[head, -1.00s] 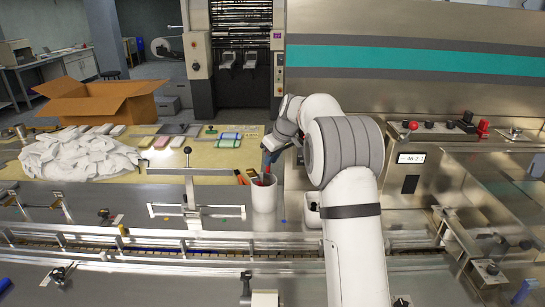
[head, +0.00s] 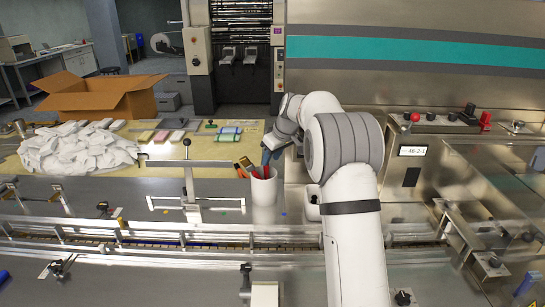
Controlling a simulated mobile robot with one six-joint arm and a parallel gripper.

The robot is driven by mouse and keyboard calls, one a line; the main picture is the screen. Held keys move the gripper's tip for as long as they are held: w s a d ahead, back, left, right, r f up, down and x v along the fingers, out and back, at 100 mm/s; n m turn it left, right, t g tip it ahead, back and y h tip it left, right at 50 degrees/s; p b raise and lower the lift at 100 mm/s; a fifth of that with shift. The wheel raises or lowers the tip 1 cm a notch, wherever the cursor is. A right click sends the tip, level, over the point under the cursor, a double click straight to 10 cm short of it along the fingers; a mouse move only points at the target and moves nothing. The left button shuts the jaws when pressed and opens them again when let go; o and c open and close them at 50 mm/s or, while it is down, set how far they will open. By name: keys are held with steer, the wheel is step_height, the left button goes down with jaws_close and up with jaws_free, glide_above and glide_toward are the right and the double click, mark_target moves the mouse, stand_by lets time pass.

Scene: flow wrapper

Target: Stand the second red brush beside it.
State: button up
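A white cylindrical cup (head: 264,192) stands upright on the metal surface left of my arm. Something red (head: 262,172) shows at its mouth; I cannot make out whether it is one brush or two. My gripper (head: 266,158) points down right over the cup, its blue-grey fingertips close to the red thing. Whether the fingers are open or shut on it is too small to tell.
A metal fixture with a black-knobbed lever (head: 187,170) stands to the left. A white heap (head: 78,150) and a cardboard box (head: 100,97) lie farther left. A guide rail (head: 170,237) runs in front.

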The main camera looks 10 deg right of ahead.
steer(key=shift+o, duration=0.3)
steer(key=v, duration=0.7)
steer(key=shift+r, duration=0.4)
steer(key=shift+s, duration=0.2)
